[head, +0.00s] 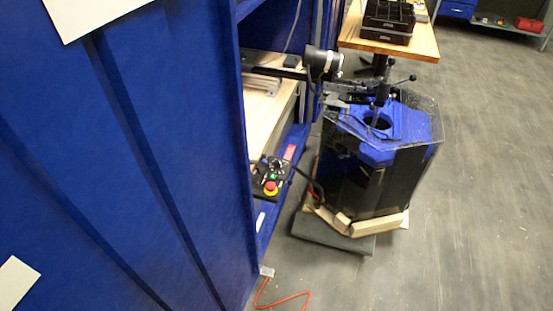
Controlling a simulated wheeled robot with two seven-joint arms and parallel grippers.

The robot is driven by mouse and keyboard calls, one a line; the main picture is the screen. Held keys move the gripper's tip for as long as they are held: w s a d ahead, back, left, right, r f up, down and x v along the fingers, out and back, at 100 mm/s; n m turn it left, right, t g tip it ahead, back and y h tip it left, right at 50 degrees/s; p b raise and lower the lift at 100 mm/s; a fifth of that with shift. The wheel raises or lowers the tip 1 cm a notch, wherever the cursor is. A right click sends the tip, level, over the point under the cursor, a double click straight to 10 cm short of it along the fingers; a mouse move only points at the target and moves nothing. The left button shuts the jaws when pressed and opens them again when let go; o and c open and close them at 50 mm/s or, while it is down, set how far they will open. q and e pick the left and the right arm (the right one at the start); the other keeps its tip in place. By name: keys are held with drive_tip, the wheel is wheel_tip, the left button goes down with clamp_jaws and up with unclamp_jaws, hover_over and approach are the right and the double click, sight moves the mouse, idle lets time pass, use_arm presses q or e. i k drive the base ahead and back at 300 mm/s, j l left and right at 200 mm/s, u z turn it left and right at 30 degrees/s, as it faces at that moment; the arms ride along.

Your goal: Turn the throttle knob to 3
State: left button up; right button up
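A small dark control box (257,169) sits on the edge of the blue cabinet opening, left of the tank. It carries a red and yellow stop button (270,188) and a green spot above it. A throttle knob and its numbers are too small to make out. The dark tank (365,185) with clear upper walls and a blue top (385,150) stands right of the box. A black cylindrical device (320,61) is on an arm above the tank's left side. Neither of my grippers is in view.
A large blue cabinet wall (130,150) fills the left. A wooden table (420,45) with black trays (389,20) stands behind the tank. The tank rests on a dark low base (335,240). An orange cable (285,303) lies on the floor. Grey floor (480,220) is clear at right.

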sight(279, 165)
drive_tip(key=l+u, duration=0.1)
drive_tip(key=u, duration=0.25)
drive_tip(key=l+u, duration=0.15)
drive_tip(key=u, duration=0.15)
drive_tip(key=l+u, duration=0.35)
drive_tip(key=l, duration=0.5)
drive_tip(key=l+u, duration=0.4)
drive_tip(key=l, duration=0.5)
drive_tip(key=k+l, duration=0.1)
drive_tip(key=l, duration=1.2)
drive_tip(key=k+l, duration=0.15)
drive_tip(key=l, duration=0.45)
drive_tip(key=u, duration=0.05)
